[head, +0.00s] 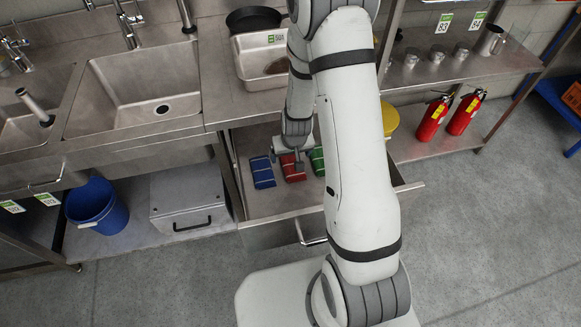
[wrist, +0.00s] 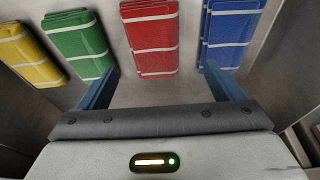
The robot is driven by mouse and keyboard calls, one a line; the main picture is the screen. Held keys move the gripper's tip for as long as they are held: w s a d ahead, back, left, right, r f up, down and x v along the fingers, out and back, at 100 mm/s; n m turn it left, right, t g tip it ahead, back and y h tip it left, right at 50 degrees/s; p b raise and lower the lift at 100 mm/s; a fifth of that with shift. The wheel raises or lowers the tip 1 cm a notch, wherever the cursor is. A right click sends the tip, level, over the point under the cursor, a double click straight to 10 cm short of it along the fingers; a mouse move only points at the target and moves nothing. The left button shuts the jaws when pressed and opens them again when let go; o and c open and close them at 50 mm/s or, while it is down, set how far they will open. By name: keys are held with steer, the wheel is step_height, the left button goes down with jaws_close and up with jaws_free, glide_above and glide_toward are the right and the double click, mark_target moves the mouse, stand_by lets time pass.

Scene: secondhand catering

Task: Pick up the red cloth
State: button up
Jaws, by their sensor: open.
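The red cloth (wrist: 151,40), a folded bundle with white stripes, lies in an open steel drawer (head: 262,207). In the head view the red cloth (head: 293,174) is partly covered by my wrist. My gripper (wrist: 160,70) is open and empty, pointing down into the drawer. In the wrist view its blue fingers appear on either side of the red cloth's near end, with a wider gap on the right. I cannot tell how high the fingertips are above it. My gripper (head: 294,163) also shows in the head view, small and partly hidden.
A blue cloth (wrist: 228,32) lies right of the red one in the wrist view, close to the right fingertip. A green cloth (wrist: 78,45) and a yellow cloth (wrist: 28,55) lie to the left. The drawer walls and the counter (head: 222,105) edge surround my arm.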

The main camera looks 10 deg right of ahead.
mark_target(292, 163)
steer(key=b+x, duration=0.4)
steer(key=x, duration=0.1)
steer(key=shift+s+d+f, duration=0.1)
steer(key=shift+s+d, duration=0.25)
steer(key=shift+s, duration=0.05)
steer(key=shift+w+f+b, duration=0.25)
steer(key=shift+f+b, duration=0.05)
steer(key=shift+b, duration=0.1)
steer(key=shift+r, duration=0.1)
steer(key=c, duration=1.1)
